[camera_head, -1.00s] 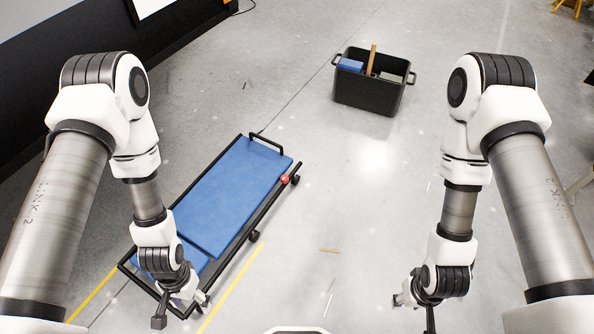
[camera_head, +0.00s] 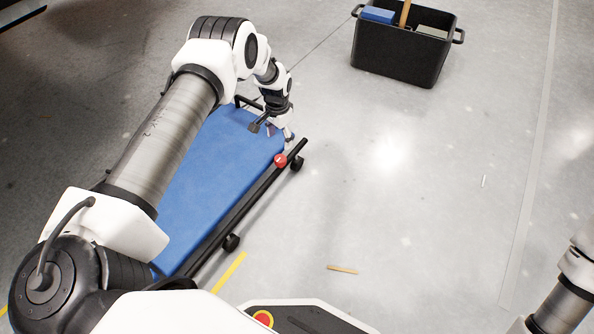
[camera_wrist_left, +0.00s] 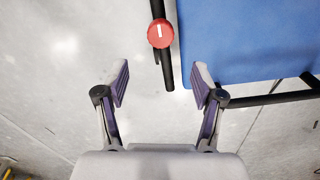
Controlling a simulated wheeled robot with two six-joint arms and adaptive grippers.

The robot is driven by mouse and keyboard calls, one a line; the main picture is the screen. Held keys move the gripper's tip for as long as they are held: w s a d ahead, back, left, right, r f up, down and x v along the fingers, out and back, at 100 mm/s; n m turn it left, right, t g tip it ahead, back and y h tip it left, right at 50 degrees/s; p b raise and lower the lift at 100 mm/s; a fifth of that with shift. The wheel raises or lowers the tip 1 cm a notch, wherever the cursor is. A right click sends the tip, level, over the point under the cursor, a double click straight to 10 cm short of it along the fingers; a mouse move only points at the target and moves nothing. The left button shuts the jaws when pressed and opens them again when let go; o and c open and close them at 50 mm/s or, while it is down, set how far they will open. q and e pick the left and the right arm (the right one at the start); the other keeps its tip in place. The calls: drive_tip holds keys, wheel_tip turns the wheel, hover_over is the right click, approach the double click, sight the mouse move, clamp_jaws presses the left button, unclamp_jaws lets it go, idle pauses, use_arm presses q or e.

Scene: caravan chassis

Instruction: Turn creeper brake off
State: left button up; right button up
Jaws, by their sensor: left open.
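The creeper (camera_head: 200,185) has a blue padded top and a black tube frame, and lies at the left in the head view. Its red brake knob (camera_head: 280,160) sits on the side rail near the far end. In the left wrist view the red knob (camera_wrist_left: 160,33) shows a white mark along its face, pointing up and down in the picture. My left gripper (camera_head: 283,138) is over the far end of the creeper, close to the knob. In the left wrist view the left gripper (camera_wrist_left: 160,83) is open and empty, with the knob ahead between its fingers, apart from them.
A black bin (camera_head: 405,50) with a blue item and a wooden stick stands on the floor at the far right of the creeper. A small wooden strip (camera_head: 342,269) lies on the floor. The floor right of the creeper is mostly clear.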

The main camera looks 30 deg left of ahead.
sight(280, 158)
use_arm(q)
drive_tip(key=shift+f+b, duration=0.3)
drive_tip(key=shift+f, duration=0.65)
wheel_tip(280, 158, down, 8)
drive_tip(key=b, duration=0.4)
drive_tip(key=shift+s+r, duration=0.15)
drive_tip(key=shift+r, duration=0.15)
use_arm(e)
wheel_tip(280, 158, down, 6)
use_arm(q)
drive_tip(key=c, duration=1.1)
use_arm(e)
drive_tip(key=shift+w, duration=0.1)
